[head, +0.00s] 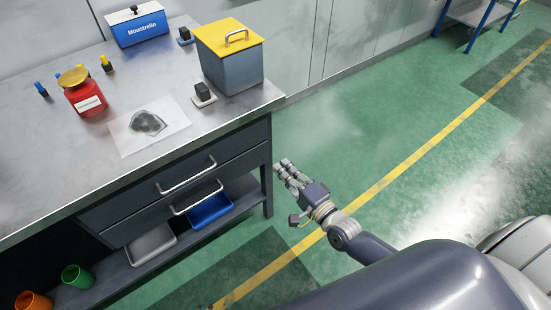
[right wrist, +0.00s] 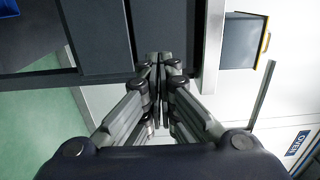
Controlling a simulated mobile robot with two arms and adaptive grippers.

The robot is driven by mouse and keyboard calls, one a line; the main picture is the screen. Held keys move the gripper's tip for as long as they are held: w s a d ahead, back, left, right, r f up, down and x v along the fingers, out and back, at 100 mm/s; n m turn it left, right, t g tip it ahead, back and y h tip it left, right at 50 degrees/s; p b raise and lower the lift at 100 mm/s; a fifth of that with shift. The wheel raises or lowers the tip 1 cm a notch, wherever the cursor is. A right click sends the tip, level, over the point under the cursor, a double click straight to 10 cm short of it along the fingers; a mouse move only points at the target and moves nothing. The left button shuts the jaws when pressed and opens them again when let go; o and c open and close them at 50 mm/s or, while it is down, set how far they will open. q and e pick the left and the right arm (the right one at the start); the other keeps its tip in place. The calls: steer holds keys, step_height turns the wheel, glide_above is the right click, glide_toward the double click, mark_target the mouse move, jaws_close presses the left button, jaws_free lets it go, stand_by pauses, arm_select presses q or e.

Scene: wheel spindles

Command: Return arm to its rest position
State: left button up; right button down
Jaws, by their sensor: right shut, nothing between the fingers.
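My right gripper (head: 287,171) is in the head view just off the right front corner of the workbench, over the green floor. My right arm reaches it from the lower right. In the right wrist view the fingers of this gripper (right wrist: 158,62) are drawn together, with nothing between them. Behind them are the bench's dark drawer side and pale top edge. My left gripper is in neither view.
The workbench (head: 55,107) holds a red can (head: 84,99), a yellow-lidded grey box (head: 232,72), a blue box (head: 137,26) and a paper sheet (head: 130,142). Trays and cups sit on its lower shelf. Open green floor (head: 345,115) lies right of it.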

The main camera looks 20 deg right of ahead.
steer(key=s+d+f+n+g+h+p, duration=0.15)
steer(key=s+f+n+g, duration=0.5)
steer(key=f, duration=0.85)
steer(key=s+d+f+n+g+h, duration=0.25)
steer(key=s+f, duration=0.65)
steer(key=f, duration=0.5)
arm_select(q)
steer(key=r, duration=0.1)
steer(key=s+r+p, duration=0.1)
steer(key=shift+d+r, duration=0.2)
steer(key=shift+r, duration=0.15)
arm_select(e)
steer(key=s+f+n+g, duration=0.3)
steer(key=s+f, duration=0.3)
steer(key=s, duration=0.7)
steer(key=s+a+f+n+g, duration=0.1)
steer(key=s+f+n+g, duration=0.3)
steer(key=s, duration=1)
step_height(320, 180, down, 3)
steer(key=shift+a+n+h, duration=0.2)
steer(key=shift+n+h, duration=0.1)
steer(key=shift+n, duration=0.4)
